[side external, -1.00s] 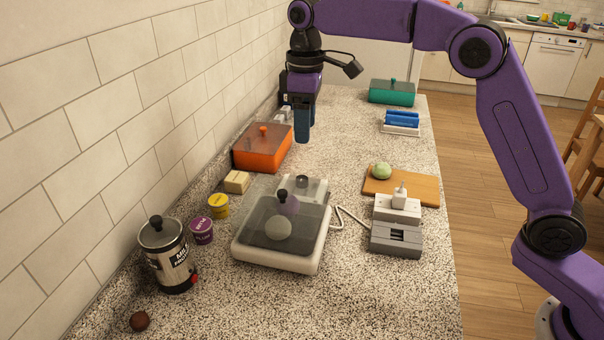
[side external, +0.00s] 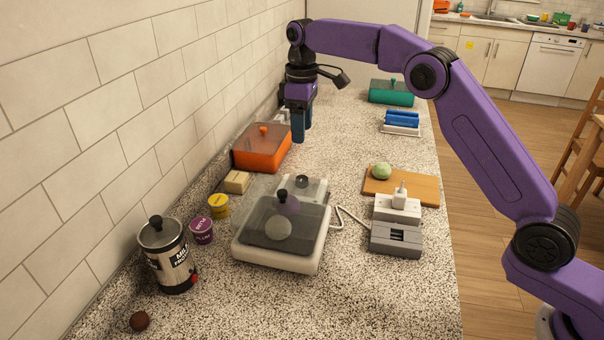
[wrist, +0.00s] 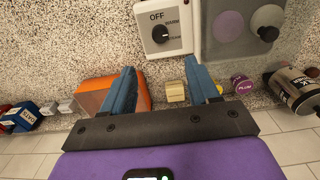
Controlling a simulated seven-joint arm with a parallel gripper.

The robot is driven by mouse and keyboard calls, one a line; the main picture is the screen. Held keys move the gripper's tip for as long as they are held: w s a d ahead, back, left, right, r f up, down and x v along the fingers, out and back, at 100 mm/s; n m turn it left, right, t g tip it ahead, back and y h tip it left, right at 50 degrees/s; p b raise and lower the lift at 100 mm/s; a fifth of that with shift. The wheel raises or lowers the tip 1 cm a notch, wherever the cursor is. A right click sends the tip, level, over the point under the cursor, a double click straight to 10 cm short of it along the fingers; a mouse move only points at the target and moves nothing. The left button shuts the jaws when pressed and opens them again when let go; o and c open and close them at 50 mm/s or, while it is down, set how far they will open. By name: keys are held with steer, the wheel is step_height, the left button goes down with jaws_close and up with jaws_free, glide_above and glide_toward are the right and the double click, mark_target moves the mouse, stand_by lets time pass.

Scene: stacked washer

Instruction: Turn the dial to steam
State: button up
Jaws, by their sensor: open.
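The dial (wrist: 160,35) is a round black knob on the white panel of the appliance (wrist: 182,20). In the wrist view, OFF is printed beside it, with smaller labels toward its right that I cannot read clearly. In the side view the dial (side external: 303,180) is small, on the far end of the white appliance (side external: 240,256) with the dark transparent lid. My gripper (wrist: 160,66) is open and empty, its two blue fingers spread. In the side view my gripper (side external: 302,137) hangs above the counter beyond the dial, apart from it. The dial's exact setting is unclear.
An orange lidded box (side external: 262,155) stands close to my gripper by the tiled wall. Butter-coloured blocks (side external: 237,182), a yellow tub (side external: 218,206) and a purple tub (side external: 202,231) line the wall side. A grey device (side external: 396,240) and cutting board (side external: 425,188) lie right of the appliance.

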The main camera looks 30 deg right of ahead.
step_height(320, 180, down, 14)
steer(key=shift+r, duration=0.2)
stand_by(0.4)
steer(key=c, duration=1)
